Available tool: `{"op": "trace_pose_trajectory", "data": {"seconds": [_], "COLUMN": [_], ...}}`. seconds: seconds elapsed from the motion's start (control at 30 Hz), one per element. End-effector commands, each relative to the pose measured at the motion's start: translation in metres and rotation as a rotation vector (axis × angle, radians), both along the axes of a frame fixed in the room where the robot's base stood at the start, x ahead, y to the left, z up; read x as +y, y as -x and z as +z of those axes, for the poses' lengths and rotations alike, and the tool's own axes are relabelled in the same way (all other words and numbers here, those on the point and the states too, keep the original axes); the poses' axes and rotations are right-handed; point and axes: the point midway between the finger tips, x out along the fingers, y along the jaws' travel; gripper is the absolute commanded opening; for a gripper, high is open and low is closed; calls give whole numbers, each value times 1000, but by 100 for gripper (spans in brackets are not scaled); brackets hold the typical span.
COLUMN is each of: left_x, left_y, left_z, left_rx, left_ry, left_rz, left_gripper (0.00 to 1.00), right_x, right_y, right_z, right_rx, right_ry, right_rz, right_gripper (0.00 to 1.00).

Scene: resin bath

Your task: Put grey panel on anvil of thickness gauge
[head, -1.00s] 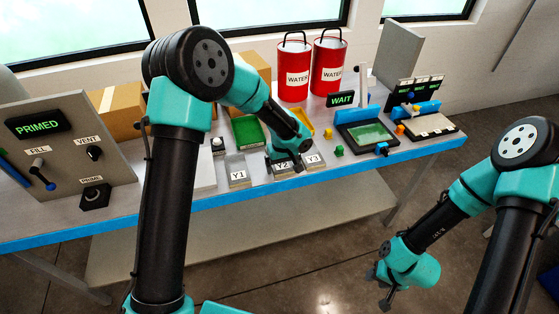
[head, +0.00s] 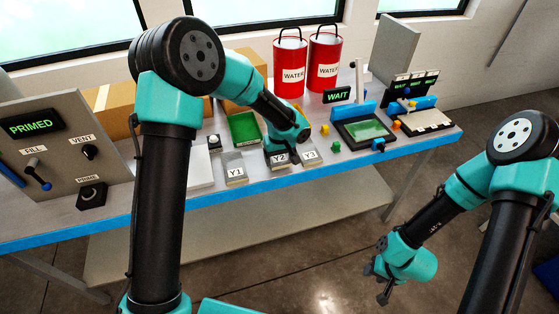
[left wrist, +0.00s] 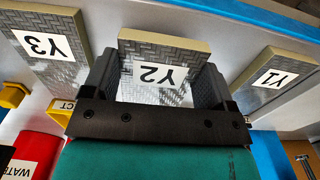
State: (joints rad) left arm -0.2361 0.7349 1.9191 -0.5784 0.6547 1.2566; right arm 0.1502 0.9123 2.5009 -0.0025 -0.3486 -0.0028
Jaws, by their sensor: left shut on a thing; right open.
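A grey textured panel marked Y2 (head: 279,160) is between the fingers of my left gripper (left wrist: 155,88), which is shut on it. In the left wrist view the panel (left wrist: 150,52) has a tan edge and a white label. In the head view my left wrist covers most of it, so its height above the bench is hard to judge. My right gripper (head: 376,283) is open and empty, off the bench's front edge. A small stand with an upright post (head: 358,82) beside the WAIT display may be the thickness gauge; its anvil cannot be made out.
Similar panels Y1 (head: 236,172) and Y3 (head: 310,157) flank Y2. A green tray (head: 243,127) lies behind. A dark-framed bath (head: 365,132) and small coloured blocks are to the right. Two red water buckets (head: 292,67) stand at the back.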

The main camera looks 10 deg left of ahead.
Motion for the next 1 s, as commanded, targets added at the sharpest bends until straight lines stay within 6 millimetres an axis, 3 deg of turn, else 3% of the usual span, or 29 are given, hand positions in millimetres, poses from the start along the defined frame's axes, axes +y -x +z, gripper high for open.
{"op": "trace_pose_trajectory", "data": {"seconds": [0.13, 0.27, 0.8, 1.0], "left_x": [0, -5, -31, -36], "left_y": [0, 18, 131, 152], "left_z": [18, 17, 27, 29], "left_rx": [-2, 2, 2, 1], "left_ry": [0, -1, -1, -1], "left_rz": [0, -3, -4, -2], "left_gripper": [50, 50, 50, 50], "right_x": [0, 0, 0, 0], "right_y": [0, 0, 0, 0], "right_z": [0, 0, 0, 0], "right_rx": [0, 0, 0, 0], "right_ry": [0, 0, 0, 0], "right_rz": [0, 0, 0, 0], "right_gripper": [43, 43, 43, 43]}}
